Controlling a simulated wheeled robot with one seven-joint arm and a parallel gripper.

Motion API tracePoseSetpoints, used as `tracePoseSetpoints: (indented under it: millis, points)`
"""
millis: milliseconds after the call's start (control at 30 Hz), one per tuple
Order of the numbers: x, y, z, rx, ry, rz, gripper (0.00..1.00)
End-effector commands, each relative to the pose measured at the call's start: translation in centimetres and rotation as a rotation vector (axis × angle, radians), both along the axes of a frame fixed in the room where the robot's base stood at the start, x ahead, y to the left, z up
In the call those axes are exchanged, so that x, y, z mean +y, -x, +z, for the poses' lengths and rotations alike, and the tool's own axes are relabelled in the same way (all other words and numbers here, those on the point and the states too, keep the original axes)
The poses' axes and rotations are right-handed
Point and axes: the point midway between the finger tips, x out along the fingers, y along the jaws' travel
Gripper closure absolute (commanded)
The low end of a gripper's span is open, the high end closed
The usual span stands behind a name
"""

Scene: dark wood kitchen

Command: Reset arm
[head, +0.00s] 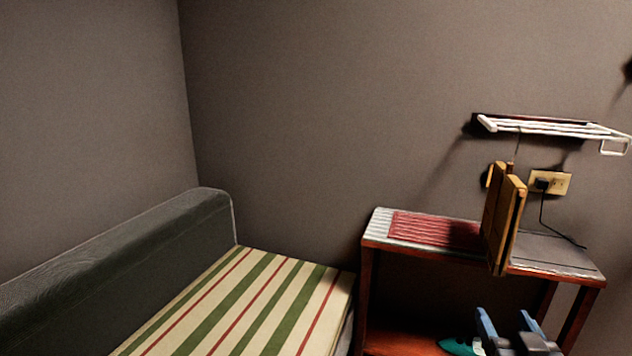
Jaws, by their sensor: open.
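My gripper (507,328) shows at the bottom right of the head view. Its two blue-tipped fingers point up and stand apart, with nothing seen between them. It appears in front of the lower part of a small wooden table (368,285). The rest of my arm is mostly below the frame.
A red mat (432,229) and upright wooden boards (503,220) are on the table. A green item (457,347) is low beside my gripper. A white wall rack (555,128) and a socket with cord (551,183) are above. A striped bench (245,305) is left.

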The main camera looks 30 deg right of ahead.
Motion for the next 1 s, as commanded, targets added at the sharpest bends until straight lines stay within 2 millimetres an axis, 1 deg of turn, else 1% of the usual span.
tracePoseSetpoints:
  millis: [33, 167, 200, 267, 300, 367, 400, 467, 500, 567, 600, 700, 800, 900, 1000]
  points:
    - [1.5, 0.4, -0.6, 0.012, -0.005, 0.029, 0.34]
    - [5.8, 2.0, -2.1, 0.039, -0.013, 0.111, 0.34]
    - [7.5, 2.7, -2.6, 0.049, -0.018, 0.144, 0.34]
    - [10.0, 4.0, -3.2, 0.064, -0.024, 0.196, 0.34]
    - [11.7, 4.9, -3.5, 0.074, -0.029, 0.230, 0.34]
    - [14.0, 6.4, -3.8, 0.087, -0.035, 0.281, 0.34]
    - [15.4, 7.4, -3.9, 0.096, -0.040, 0.313, 0.34]
    - [17.5, 9.1, -4.0, 0.109, -0.047, 0.360, 0.34]
    - [18.7, 10.2, -3.9, 0.117, -0.052, 0.391, 0.34]
    - [20.5, 11.9, -3.8, 0.129, -0.060, 0.437, 0.34]
    - [21.6, 13.1, -3.5, 0.137, -0.065, 0.466, 0.34]
    - [23.9, 16.1, -2.8, 0.157, -0.078, 0.534, 0.34]
    - [25.6, 18.8, -1.8, 0.176, -0.091, 0.592, 0.34]
    - [26.8, 20.8, -0.8, 0.189, -0.100, 0.636, 0.34]
    - [27.3, 22.2, 0.0, 0.198, -0.106, 0.664, 0.34]
